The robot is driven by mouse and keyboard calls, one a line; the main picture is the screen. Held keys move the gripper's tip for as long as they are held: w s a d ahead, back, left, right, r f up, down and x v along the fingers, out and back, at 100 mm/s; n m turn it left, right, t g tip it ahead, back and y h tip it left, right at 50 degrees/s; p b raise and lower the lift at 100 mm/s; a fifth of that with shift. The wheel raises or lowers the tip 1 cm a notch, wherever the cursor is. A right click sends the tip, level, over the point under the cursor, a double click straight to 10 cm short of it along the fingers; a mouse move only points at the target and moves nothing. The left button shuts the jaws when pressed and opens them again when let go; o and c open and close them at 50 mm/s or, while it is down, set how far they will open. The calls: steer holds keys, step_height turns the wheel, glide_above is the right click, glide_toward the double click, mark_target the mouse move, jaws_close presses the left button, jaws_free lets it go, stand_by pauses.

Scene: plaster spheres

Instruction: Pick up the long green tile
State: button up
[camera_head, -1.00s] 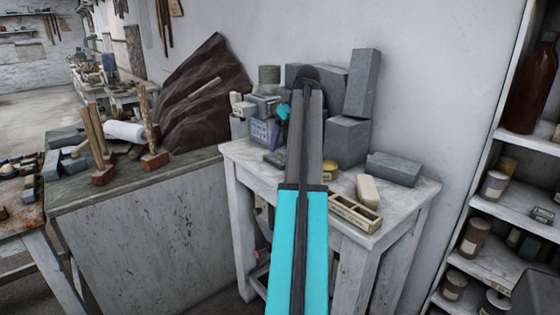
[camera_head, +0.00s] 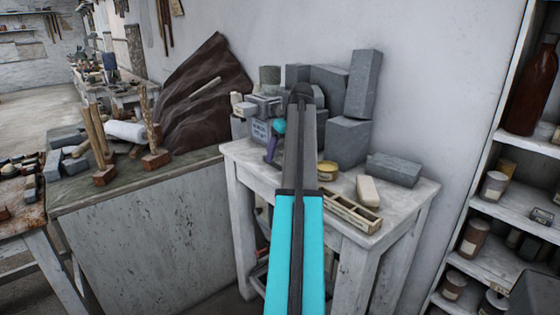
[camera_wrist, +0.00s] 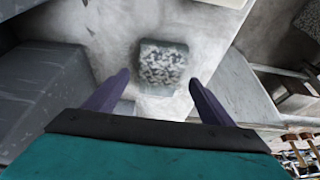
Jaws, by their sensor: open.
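A speckled grey-green tile (camera_wrist: 162,68) lies on the pale table top in the wrist view, ahead of my fingertips and between them in the picture. It is the likely long green tile, though its colour looks dull and its length is foreshortened. My gripper (camera_wrist: 158,78) is open, with a purple finger on either side and nothing held. In the head view my gripper (camera_head: 271,152) is low over the left part of the small white table (camera_head: 240,155). There my arm and gripper hide the tile, and I cannot tell the remaining gap.
Grey blocks (camera_head: 348,142) stand behind and right of my arm. A small labelled box (camera_head: 260,131) is just left of the gripper. A divided wooden tray (camera_head: 355,212), a cream block (camera_head: 368,191) and a yellow tin (camera_head: 327,169) sit to the right.

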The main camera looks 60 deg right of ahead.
mark_target(281, 159)
steer(key=shift+x, duration=1.05)
steer(key=c, duration=1.5)
steer(key=shift+r, duration=0.1)
steer(key=shift+r+b, duration=0.5)
steer(key=shift+r, duration=4.45)
